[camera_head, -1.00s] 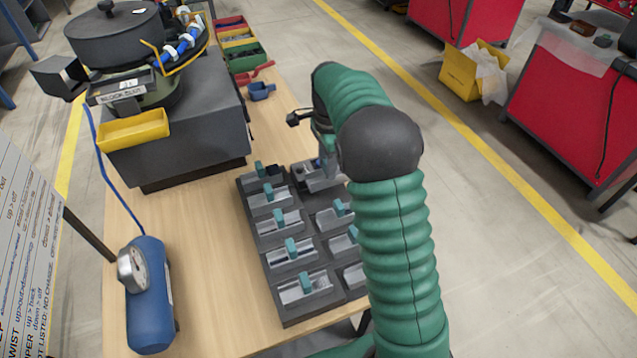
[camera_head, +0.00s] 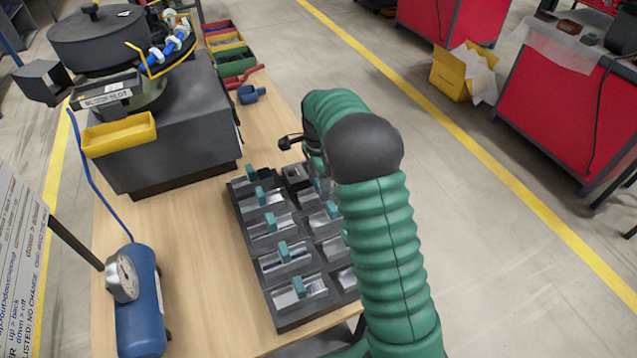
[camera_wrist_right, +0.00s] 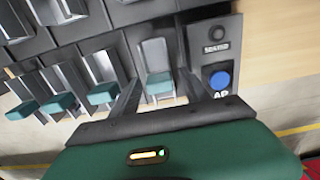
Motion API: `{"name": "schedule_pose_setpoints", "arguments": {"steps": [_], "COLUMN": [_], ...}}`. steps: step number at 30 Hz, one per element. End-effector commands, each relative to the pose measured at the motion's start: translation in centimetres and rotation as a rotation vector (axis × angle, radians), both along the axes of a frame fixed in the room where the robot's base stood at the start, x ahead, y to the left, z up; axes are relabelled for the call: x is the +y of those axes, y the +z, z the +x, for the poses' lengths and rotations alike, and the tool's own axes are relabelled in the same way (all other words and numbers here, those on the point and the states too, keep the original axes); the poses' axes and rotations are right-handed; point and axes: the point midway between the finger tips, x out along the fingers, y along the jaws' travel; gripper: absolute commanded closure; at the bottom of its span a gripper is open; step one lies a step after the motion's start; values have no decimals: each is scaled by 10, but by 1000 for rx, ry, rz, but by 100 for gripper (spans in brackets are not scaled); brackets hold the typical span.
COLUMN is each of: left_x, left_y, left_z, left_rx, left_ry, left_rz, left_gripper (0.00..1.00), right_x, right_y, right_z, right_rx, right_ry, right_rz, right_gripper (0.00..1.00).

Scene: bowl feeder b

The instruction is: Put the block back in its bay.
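A dark tray (camera_head: 268,300) with two columns of grey bays lies on the wooden table. Teal-topped blocks stand in several bays. My right gripper (camera_head: 321,184) hangs over the far end of its right column, partly hidden by my arm. In the right wrist view, the right gripper (camera_wrist_right: 160,78) has its two fingers apart, one on each side of a teal block (camera_wrist_right: 159,84) in the end bay. Gaps seem to show between block and fingers; I cannot tell whether they touch. My left gripper is out of view.
Beside that bay is a panel with a blue button (camera_wrist_right: 220,80) and a dark round lamp (camera_wrist_right: 217,33). A bowl feeder (camera_head: 105,40) with a yellow tray (camera_head: 120,135) stands at the back left. A blue tank (camera_head: 140,305) stands front left. Bare table lies between.

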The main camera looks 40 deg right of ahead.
Motion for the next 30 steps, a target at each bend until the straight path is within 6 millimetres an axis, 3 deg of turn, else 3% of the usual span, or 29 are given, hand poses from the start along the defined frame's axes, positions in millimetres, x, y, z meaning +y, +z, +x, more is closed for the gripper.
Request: {"name": "schedule_pose_setpoints", "arguments": {"steps": [7, 16, 21, 30], "left_x": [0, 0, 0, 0], "left_y": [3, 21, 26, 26], "left_z": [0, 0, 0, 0], "left_rx": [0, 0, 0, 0], "left_ry": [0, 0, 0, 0], "left_rz": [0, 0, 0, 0], "left_gripper": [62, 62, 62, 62], "right_x": [0, 0, 0, 0], "right_y": [12, 88, 115, 122], "right_z": [1, 2, 2, 1], "right_rx": [-2, -4, -1, 0], "right_ry": [0, 1, 0, 0], "right_rz": [-2, -2, 0, 0], "right_gripper": [46, 46, 46, 46]}}
